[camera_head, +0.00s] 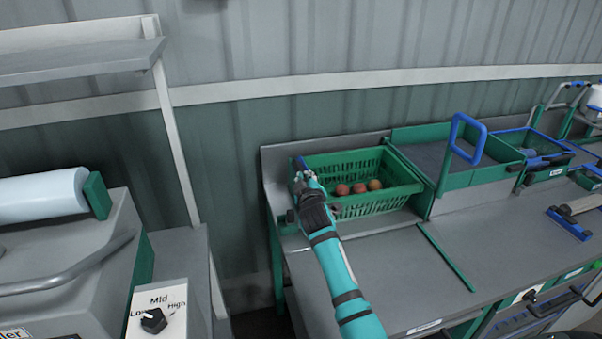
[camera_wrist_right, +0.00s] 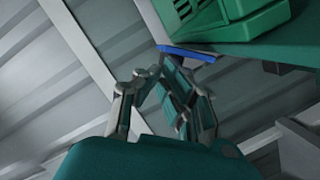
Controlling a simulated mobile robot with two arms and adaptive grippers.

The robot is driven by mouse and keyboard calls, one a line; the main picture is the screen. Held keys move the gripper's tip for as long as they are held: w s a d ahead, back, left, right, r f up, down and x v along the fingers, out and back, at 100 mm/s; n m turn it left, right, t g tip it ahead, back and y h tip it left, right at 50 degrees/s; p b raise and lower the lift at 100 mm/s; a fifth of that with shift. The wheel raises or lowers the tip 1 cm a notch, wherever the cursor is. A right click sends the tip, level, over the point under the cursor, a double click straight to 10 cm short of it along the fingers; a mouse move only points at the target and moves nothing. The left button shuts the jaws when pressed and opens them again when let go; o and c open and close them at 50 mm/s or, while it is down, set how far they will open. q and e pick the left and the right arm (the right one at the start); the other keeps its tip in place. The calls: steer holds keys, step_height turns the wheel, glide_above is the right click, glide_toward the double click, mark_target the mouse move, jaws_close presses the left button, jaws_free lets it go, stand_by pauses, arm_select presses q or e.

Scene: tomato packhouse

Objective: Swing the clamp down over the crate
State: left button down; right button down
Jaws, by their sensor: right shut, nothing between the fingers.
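The green slatted crate (camera_head: 378,204) sits on the grey bench against the wall, with a few reddish tomatoes inside. It also shows upside down at the top of the right wrist view (camera_wrist_right: 240,25). A blue bar (camera_wrist_right: 187,52), seemingly the clamp's handle, lies beside the crate in the wrist view. In the head view only a small blue part (camera_head: 299,163) shows at the crate's left end. My right gripper (camera_head: 309,179) is at that end, its fingers shut and empty, close to the blue bar. Contact is unclear. My left gripper is out of view.
A blue loop handle (camera_head: 468,140) stands up from a green-sided station right of the crate. A thin green strip (camera_head: 447,257) lies on the bench in front. A grey machine with a dial (camera_head: 154,320) stands at left. The bench front is mostly clear.

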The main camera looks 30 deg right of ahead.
steer(key=shift+s+d+m+y+p, duration=0.2)
steer(key=shift+d+m+y+p, duration=0.3)
steer(key=shift+d+m+p, duration=0.45)
steer(key=shift+s+d+f+m+y+p, duration=0.15)
steer(key=shift+m+p, duration=0.1)
steer(key=shift+m, duration=0.25)
steer(key=shift+w+d+m+y+p, duration=0.15)
steer(key=shift+m+p, duration=0.1)
steer(key=shift+m, duration=0.2)
steer(key=m, duration=0.1)
steer(key=d+f+m+y+p, duration=0.1)
steer(key=shift+s+m, duration=0.25)
steer(key=shift+m, duration=0.15)
steer(key=shift+d+f, duration=0.15)
steer(key=shift+f, duration=0.05)
steer(key=shift+s+f, duration=0.1)
